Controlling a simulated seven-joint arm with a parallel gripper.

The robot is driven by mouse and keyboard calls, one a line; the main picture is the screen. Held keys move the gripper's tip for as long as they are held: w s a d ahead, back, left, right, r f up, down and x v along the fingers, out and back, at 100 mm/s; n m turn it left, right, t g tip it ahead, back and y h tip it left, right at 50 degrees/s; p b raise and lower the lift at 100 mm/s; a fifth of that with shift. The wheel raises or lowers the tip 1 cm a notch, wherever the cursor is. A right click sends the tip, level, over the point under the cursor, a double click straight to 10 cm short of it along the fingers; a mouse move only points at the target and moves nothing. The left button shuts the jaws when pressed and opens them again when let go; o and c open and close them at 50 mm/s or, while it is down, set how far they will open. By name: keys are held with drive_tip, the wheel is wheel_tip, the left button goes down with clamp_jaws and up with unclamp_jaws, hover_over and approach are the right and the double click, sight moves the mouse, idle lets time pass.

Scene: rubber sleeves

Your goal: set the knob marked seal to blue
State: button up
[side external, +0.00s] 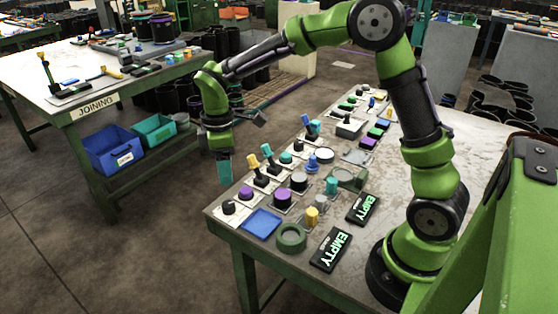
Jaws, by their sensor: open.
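My gripper (224,170) hangs pointing down with teal fingers at the left edge of the near workbench, above the bench top. It is open, and I see nothing between its fingers. Several round knobs stand on the bench near it: a dark knob (229,207), a purple-topped knob (246,193), another purple-topped knob (282,196) and a grey-topped knob (299,181). A blue knob (312,161) stands farther back. No marking that reads seal is legible, so I cannot tell which knob it is or its setting.
A blue tray (262,222), a green ring (291,237) and a black EMPTY sign (331,249) lie at the front. A second bench (98,99) marked JOINING stands at left.

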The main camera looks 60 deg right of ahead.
wheel_tip(320, 180, up, 5)
drive_tip(key=shift+r, duration=0.2)
idle(0.3)
